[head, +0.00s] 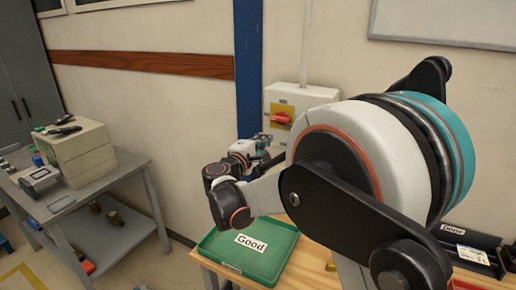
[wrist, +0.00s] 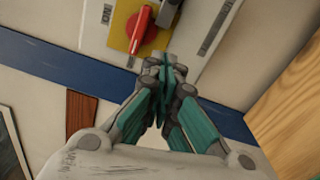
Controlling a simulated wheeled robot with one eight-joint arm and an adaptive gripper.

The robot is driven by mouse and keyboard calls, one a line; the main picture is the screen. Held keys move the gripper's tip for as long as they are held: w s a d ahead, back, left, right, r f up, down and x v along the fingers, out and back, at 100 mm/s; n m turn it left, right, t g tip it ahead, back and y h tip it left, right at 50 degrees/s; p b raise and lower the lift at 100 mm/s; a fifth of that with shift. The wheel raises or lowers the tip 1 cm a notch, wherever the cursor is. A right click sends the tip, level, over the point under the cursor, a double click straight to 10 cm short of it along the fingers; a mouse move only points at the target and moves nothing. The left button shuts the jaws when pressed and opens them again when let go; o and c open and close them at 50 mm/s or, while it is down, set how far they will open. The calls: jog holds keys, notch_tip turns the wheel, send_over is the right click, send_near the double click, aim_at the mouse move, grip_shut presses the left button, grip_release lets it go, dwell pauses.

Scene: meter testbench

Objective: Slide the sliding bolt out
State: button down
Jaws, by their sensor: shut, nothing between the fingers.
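I cannot make out a sliding bolt in either view. My gripper (head: 262,141) is in front of the wall below a white switch box (head: 290,97). In the wrist view my gripper (wrist: 163,66) is shut, with its teal and grey fingers together and nothing visible between them. The fingertips appear just beside the yellow plate (wrist: 122,38) and red rotary handle (wrist: 141,30) of the box. I cannot tell whether they touch the box. The red handle also shows in the head view (head: 281,119).
A green tray (head: 215,262) labelled Good lies on the wooden table (head: 300,275). A grey bench (head: 120,170) with devices stands at the left. A blue post (head: 248,60) runs beside the switch box.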

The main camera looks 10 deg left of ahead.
jog(key=w+d+b, duration=0.2)
jog(key=w+d, duration=0.1)
jog(key=d, duration=0.2)
jog(key=shift+r, duration=0.4)
jog(key=shift+d, duration=0.1)
jog(key=d, duration=0.1)
jog(key=s+d, duration=0.1)
jog(key=d, duration=0.1)
jog(key=shift+s+d, duration=0.25)
jog(key=shift+d, duration=0.15)
